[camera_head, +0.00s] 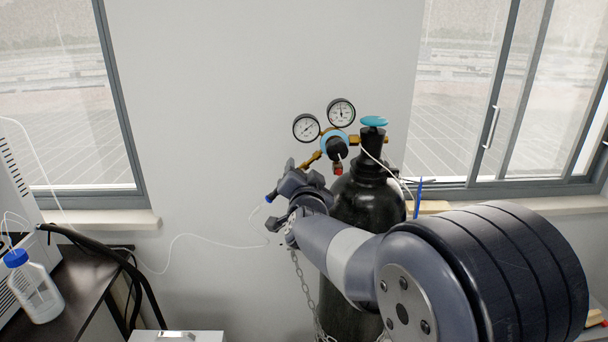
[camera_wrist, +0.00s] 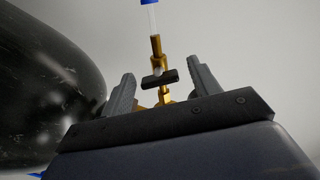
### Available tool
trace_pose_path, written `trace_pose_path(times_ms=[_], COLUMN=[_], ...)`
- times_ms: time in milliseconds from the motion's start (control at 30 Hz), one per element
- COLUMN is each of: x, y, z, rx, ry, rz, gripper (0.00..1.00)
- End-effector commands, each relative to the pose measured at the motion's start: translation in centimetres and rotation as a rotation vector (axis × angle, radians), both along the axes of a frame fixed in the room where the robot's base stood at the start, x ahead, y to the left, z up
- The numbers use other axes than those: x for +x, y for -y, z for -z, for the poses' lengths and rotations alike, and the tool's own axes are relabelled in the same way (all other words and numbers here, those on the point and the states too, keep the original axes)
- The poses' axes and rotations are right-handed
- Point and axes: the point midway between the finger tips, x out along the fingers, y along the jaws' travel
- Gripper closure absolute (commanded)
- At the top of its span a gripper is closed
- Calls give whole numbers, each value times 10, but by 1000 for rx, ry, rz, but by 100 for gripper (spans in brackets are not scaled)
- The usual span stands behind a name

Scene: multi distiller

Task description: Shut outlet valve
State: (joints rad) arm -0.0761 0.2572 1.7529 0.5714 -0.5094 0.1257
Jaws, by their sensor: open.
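The outlet valve's small black handle (camera_wrist: 160,78) sits on a brass fitting (camera_wrist: 157,47) in the wrist view. It lies crosswise, slightly tilted, in the gap between my fingertips. My gripper (camera_wrist: 163,84) is open, with one finger on each side of the handle and visible space beside it. I cannot tell how deep the handle is between the fingers. In the head view my gripper (camera_head: 284,192) is left of the black gas cylinder (camera_head: 352,203), below the brass regulator (camera_head: 312,159), and mostly hides the valve.
Two round gauges (camera_head: 306,127) and a turquoise cylinder knob (camera_head: 374,121) stand above. A chain (camera_head: 303,281) hangs by the cylinder, and a thin white tube (camera_head: 190,236) runs left. A bottle (camera_head: 36,288) stands on the dark bench at left. The cylinder (camera_wrist: 45,85) is close on the wrist view's left.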

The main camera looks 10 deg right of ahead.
Motion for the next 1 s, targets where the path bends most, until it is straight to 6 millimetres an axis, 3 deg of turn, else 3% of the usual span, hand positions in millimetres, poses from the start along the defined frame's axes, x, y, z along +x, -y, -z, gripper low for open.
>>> trace_pose_path(times_ms=[67,600,1000], x=[0,0,0], y=[0,0,0], z=[0,0,4], rx=[0,0,127], ry=[0,0,27], rz=[0,0,0], gripper=[43,86,86])
